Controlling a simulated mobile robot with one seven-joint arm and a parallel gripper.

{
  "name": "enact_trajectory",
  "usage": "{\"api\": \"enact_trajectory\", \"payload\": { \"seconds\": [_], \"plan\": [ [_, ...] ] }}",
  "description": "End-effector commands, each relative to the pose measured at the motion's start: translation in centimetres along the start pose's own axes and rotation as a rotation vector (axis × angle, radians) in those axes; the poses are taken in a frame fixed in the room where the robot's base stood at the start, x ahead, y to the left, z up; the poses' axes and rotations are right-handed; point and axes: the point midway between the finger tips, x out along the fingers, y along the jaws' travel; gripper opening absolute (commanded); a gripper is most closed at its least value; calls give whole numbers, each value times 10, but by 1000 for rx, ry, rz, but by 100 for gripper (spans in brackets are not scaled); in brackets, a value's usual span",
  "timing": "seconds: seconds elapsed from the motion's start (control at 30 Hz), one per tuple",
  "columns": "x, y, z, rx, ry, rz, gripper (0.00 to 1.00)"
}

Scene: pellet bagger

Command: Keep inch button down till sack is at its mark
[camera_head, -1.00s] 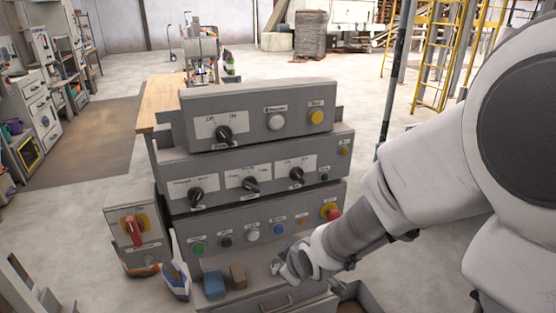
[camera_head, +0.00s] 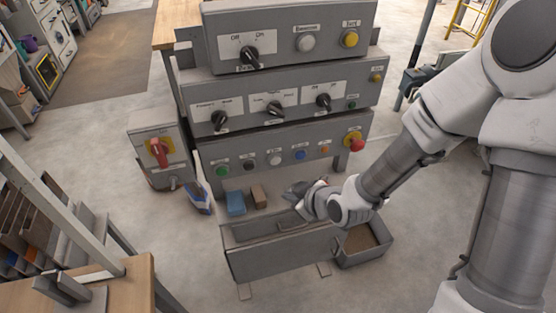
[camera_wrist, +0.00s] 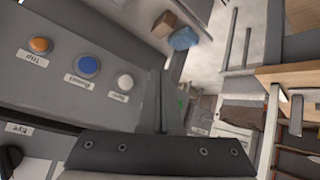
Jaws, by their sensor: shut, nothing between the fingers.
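The lower panel (camera_head: 330,143) of the grey control console carries a row of buttons: green (camera_head: 222,170), black (camera_head: 249,165), white (camera_head: 275,159), blue (camera_head: 300,154) and orange (camera_head: 325,149). Their labels are too small to read in the head view, so I cannot tell which is the inch button. The wrist view shows the orange (camera_wrist: 40,45), blue (camera_wrist: 87,66) and white (camera_wrist: 123,82) ones, tilted. My gripper (camera_head: 296,192) is shut and empty, in front of and below this row, over the ledge. In the wrist view its fingers (camera_wrist: 164,100) hide part of the row. No sack shows.
A blue block (camera_head: 235,203) and a brown block (camera_head: 259,196) lie on the ledge. A red emergency-stop knob (camera_head: 356,145) sticks out at the row's right end. A box with a red switch (camera_head: 158,152) stands left. An open bin (camera_head: 365,240) sits below right.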

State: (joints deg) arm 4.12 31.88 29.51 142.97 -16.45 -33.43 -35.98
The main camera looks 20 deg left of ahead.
Motion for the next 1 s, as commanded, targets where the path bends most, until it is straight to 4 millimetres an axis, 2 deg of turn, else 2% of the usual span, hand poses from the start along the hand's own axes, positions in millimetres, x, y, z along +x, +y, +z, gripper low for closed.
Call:
{"api": "enact_trajectory", "payload": {
  "seconds": [0.27, 0.7, 1.0],
  "plan": [
    [5, 4, -4, 0, 0, 1, 0],
    [48, 34, -33, 0, 1, 1, 0],
    [61, 44, -44, 0, -1, 1, 0]
  ]
}}
